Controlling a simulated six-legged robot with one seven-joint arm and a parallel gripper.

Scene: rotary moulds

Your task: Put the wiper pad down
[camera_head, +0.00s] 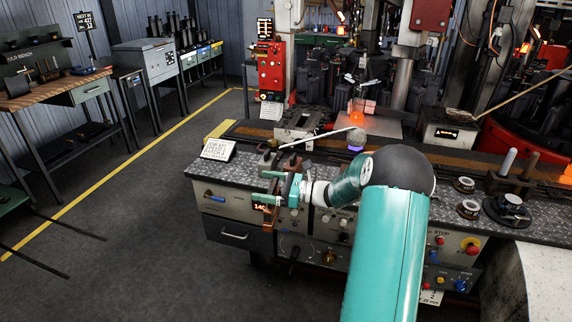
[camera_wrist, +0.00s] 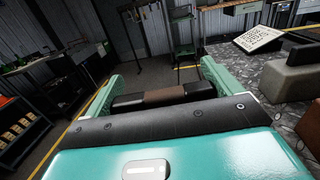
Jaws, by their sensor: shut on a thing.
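My gripper (camera_head: 266,187) is at the front edge of the metal-topped bench (camera_head: 222,178), over its left part. In the wrist view its two teal fingers (camera_wrist: 155,82) are closed on a dark bar with a brown middle band, which I take to be the wiper pad (camera_wrist: 163,96). The pad lies crosswise between the fingers. In the head view it is small and partly covered by the fingers, so its lower side and its exact gap to the bench cannot be told.
A white sign card (camera_head: 218,149) stands on the bench's left corner and also shows in the wrist view (camera_wrist: 259,39). A grey block (camera_wrist: 290,75) is right of my fingers. A pale rod leans behind my gripper. Open floor lies left.

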